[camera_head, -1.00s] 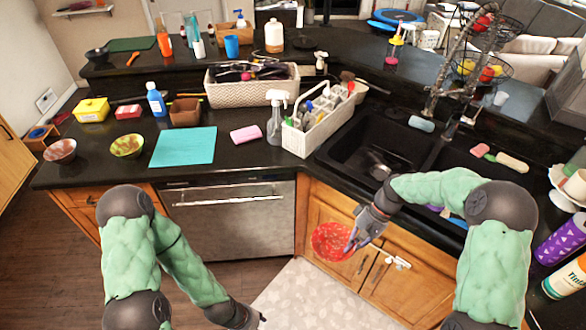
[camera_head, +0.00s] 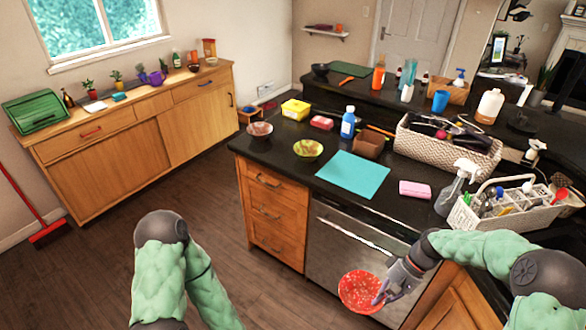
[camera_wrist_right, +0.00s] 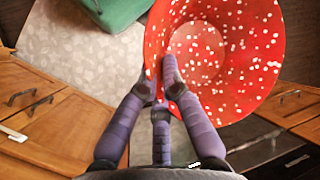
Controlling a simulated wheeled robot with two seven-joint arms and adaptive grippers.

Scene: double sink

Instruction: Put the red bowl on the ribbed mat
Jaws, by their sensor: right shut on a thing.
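The red bowl (camera_head: 361,291) with white specks hangs in the air in front of the dishwasher, below the counter top. My right gripper (camera_head: 380,295) is shut on its rim at the right side. In the right wrist view the fingers (camera_wrist_right: 166,80) pinch the near left wall of the bowl (camera_wrist_right: 245,85). A flat teal mat (camera_head: 352,174) lies bare on the counter, above and behind the bowl; I cannot make out ribs on it. My left arm shows at the bottom, but its gripper is outside the picture.
A patterned bowl (camera_head: 308,150) stands left of the mat and a pink sponge (camera_head: 415,189) right of it. A spray bottle (camera_head: 455,187) and a white caddy (camera_head: 505,215) stand further right. The dishwasher (camera_head: 350,255) and counter edge lie behind the held bowl.

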